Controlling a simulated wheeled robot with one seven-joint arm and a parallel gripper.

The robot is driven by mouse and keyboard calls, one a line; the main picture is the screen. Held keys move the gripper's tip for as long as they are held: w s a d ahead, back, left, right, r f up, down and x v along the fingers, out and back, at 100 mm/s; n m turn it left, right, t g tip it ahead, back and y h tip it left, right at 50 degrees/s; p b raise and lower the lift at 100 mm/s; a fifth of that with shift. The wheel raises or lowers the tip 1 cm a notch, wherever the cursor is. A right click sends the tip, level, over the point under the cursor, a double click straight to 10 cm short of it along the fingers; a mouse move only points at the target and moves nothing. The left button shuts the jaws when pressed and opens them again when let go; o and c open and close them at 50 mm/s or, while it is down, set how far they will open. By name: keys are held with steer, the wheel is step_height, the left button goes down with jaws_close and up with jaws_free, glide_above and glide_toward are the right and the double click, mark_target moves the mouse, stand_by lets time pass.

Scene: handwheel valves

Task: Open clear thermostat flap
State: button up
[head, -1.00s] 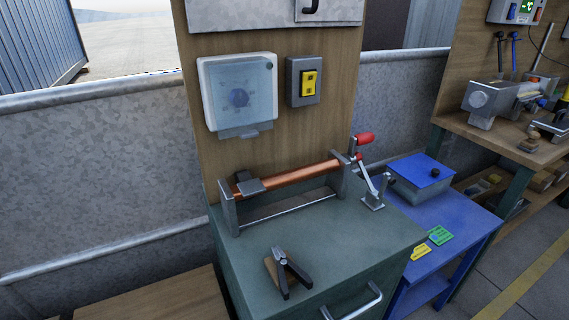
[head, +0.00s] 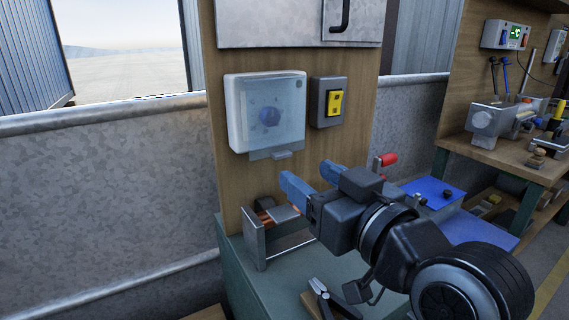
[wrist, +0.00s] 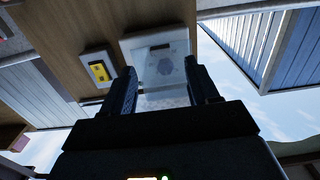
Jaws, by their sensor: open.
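The thermostat box (head: 237,112) is white and fixed on the wooden panel. Its clear flap (head: 279,104) covers the front, with a dial visible behind it and a grey lip (head: 281,154) at the bottom edge. The flap looks shut. My gripper (head: 305,178) is open with nothing between its blue fingers, below and slightly right of the flap and apart from it. In the wrist view, the clear flap (wrist: 163,79) shows between and beyond the two fingers (wrist: 160,88).
A grey box with a yellow switch (head: 335,103) is on the panel to the right of the thermostat. A blue table stands right.

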mark_target(284, 158)
steer(key=x, duration=0.6)
steer(key=shift+w+a, duration=0.2)
steer(key=shift+w, duration=0.05)
steer(key=shift+c, duration=0.2)
jaws_close()
